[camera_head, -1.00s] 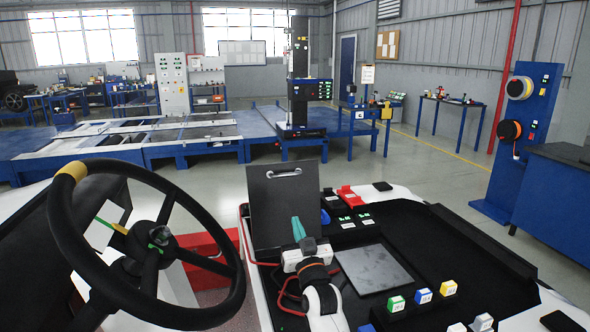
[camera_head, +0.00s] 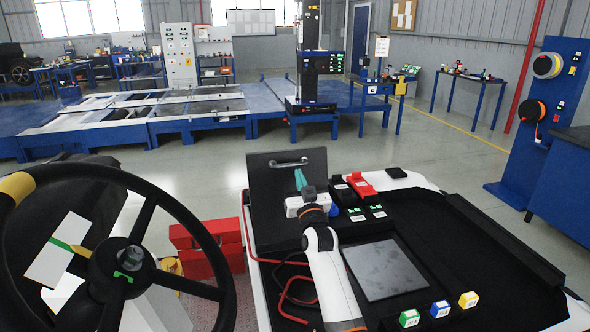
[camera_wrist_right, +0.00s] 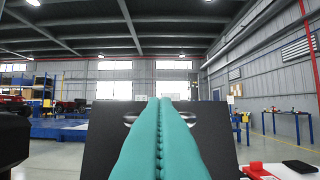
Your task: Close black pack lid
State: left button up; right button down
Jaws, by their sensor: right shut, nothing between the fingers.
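The black pack lid (camera_head: 268,190) stands raised at the left of the black console, with a silver handle (camera_head: 289,163) near its top edge. My right gripper (camera_head: 299,172) has teal fingers, which are shut and empty. It points at the lid's near face, just below the handle. In the right wrist view the shut fingers (camera_wrist_right: 160,102) cover the middle of the lid (camera_wrist_right: 104,130). The handle's ends (camera_wrist_right: 130,118) show on both sides of them. Whether the fingertips touch the lid cannot be told. My left gripper is not in view.
A black steering wheel (camera_head: 224,200) fills the left. Red cables (camera_head: 285,290) run beside my right arm. A red box (camera_head: 205,250) lies left of the console.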

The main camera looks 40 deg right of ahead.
jog(key=w+d, duration=0.2)
jog(key=w, duration=0.1)
jog(key=w+d+f, duration=0.1)
jog(key=w, duration=0.1)
jog(key=shift+r, duration=0.1)
dwell(0.3)
jog(key=shift+w, duration=0.1)
